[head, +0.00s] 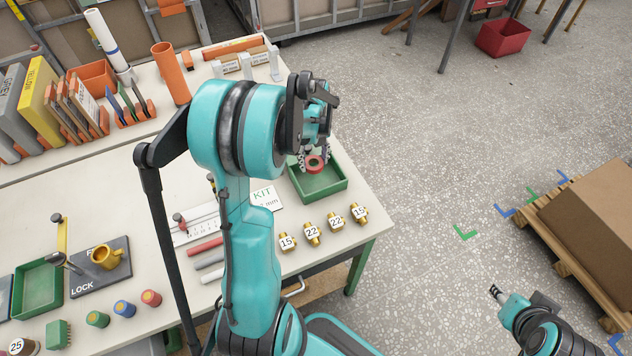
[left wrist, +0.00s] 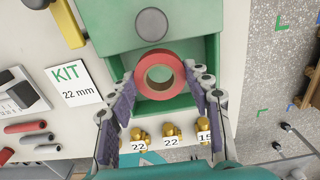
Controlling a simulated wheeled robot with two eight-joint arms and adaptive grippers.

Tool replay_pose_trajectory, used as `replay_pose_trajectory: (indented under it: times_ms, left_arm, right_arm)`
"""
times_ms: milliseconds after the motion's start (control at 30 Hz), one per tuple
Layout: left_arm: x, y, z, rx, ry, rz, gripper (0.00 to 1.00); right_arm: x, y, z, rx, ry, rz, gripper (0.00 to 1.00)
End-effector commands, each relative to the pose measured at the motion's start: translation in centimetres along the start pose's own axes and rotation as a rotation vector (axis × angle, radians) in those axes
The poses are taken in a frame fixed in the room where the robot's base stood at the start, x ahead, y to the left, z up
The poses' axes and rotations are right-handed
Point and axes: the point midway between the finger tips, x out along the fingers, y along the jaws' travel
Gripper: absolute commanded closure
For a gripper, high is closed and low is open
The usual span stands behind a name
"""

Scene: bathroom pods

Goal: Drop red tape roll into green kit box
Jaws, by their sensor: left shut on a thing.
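The red tape roll (head: 315,165) is between the fingertips of my left gripper (head: 315,158), which is shut on it. In the left wrist view the red tape roll (left wrist: 159,74) shows as a ring, with a finger of the left gripper (left wrist: 160,88) on each side. The green kit box (head: 318,186) is an open tray at the table's right end, and the roll is over it. The green kit box also shows behind the roll in the left wrist view (left wrist: 206,100). My right gripper (head: 497,293) is at the lower right, away from the table; its fingers are too small to read.
A KIT 22 mm card (head: 266,197) lies left of the box. Several brass fittings (head: 311,234) with number tags stand in front of it. An orange tube (head: 171,73) stands upright at the back.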

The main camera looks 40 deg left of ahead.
Motion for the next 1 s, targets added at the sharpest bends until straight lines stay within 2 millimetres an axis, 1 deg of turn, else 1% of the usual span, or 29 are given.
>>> replay_pose_trajectory:
  times_ms: [33,100,367,400,467,500,833,933,1000]
  left_arm:
    - [0.8,0.0,0.0,0.0,0.0,0.0,0.75]
    - [1.1,0.0,0.0,0.0,0.0,0.0,0.75]
    - [1.1,0.0,0.0,0.0,0.0,0.0,0.75]
    - [1.1,0.0,0.0,0.0,0.0,0.0,0.45]
    - [1.1,0.0,0.0,0.0,0.0,0.0,0.3]
    - [1.1,0.0,0.0,0.0,0.0,0.0,0.26]
    - [0.8,0.0,0.0,0.0,0.0,0.0,0.26]
    - [-0.2,0.0,0.0,0.0,0.0,0.0,0.26]
    - [-1.4,0.0,0.0,0.0,0.0,0.0,0.26]
  right_arm:
    - [0.5,0.0,0.4,0.0,0.0,0.0,0.6]
    - [0.7,0.0,0.5,0.0,0.0,0.0,0.6]
    - [0.6,0.0,0.4,0.0,0.0,0.0,0.6]
    - [0.6,0.0,0.4,0.0,0.0,0.0,0.6]
    - [0.6,0.0,0.4,0.0,0.0,0.0,0.6]
    - [0.6,0.0,0.4,0.0,0.0,0.0,0.6]
    - [0.6,0.0,0.4,0.0,0.0,0.0,0.6]
    - [0.6,0.0,0.5,0.0,0.0,0.0,0.6]
    - [0.6,0.0,0.5,0.0,0.0,0.0,0.6]
